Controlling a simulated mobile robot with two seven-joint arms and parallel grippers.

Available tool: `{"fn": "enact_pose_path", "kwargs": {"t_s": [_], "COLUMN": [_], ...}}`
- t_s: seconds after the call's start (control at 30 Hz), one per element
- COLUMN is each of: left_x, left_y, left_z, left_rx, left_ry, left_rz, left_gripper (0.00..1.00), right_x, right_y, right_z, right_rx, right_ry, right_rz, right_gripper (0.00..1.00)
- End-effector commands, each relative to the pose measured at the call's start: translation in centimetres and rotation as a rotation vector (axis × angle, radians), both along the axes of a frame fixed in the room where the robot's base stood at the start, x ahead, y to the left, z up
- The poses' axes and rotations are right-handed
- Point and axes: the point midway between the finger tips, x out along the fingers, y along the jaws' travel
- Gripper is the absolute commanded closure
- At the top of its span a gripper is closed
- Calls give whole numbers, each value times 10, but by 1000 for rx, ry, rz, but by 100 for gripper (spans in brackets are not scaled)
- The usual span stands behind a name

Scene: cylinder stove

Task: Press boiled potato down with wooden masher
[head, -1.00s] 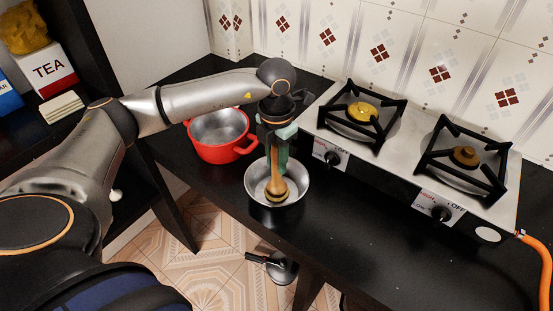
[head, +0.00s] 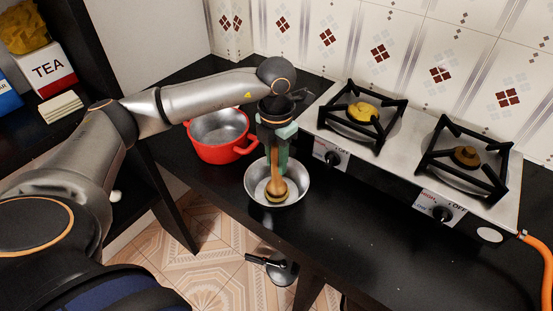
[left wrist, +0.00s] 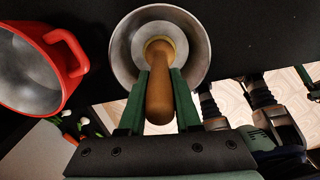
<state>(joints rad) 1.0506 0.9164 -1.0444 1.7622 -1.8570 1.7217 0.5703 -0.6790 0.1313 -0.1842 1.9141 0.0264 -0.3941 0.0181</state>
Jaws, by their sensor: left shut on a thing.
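My left gripper (head: 277,165) points down over the metal bowl (head: 302,196) and is shut on the handle of the wooden masher (head: 274,162). The left wrist view shows the handle (left wrist: 160,92) between the two green fingers. The masher stands nearly upright with its round head (head: 276,188) inside the bowl. A yellow rim (head: 274,199) shows just beneath the head; I cannot tell whether it is the potato or part of the masher. The rest of the potato is hidden.
A red pot (head: 222,153) stands close behind and left of the bowl. A two-burner gas stove (head: 382,150) stands to the right, with an orange hose (head: 535,250). The black counter (head: 360,245) in front of the stove is clear.

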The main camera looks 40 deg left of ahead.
Motion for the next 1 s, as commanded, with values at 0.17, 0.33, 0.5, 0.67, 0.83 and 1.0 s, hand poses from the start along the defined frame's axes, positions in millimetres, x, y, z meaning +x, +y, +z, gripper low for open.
{"fn": "enact_pose_path", "kwargs": {"t_s": [0.17,0.33,0.5,0.67,0.83,1.0], "left_x": [-1,-1,-1,0,0,0], "left_y": [0,0,0,0,0,0], "left_z": [-2,-2,4,20,38,55], "left_rx": [1,1,1,1,0,-1], "left_ry": [4,4,3,1,0,-1], "left_rz": [-1,-1,-1,0,0,-1], "left_gripper": [100,100,100,100,100,100], "right_x": [0,0,0,0,0,0], "right_y": [0,0,0,0,0,0], "right_z": [-1,-1,3,14,27,38], "right_rx": [0,0,0,0,0,0], "right_ry": [0,0,0,0,0,0], "right_rz": [0,0,0,0,0,0], "right_gripper": [16,16,16,16,16,16]}}
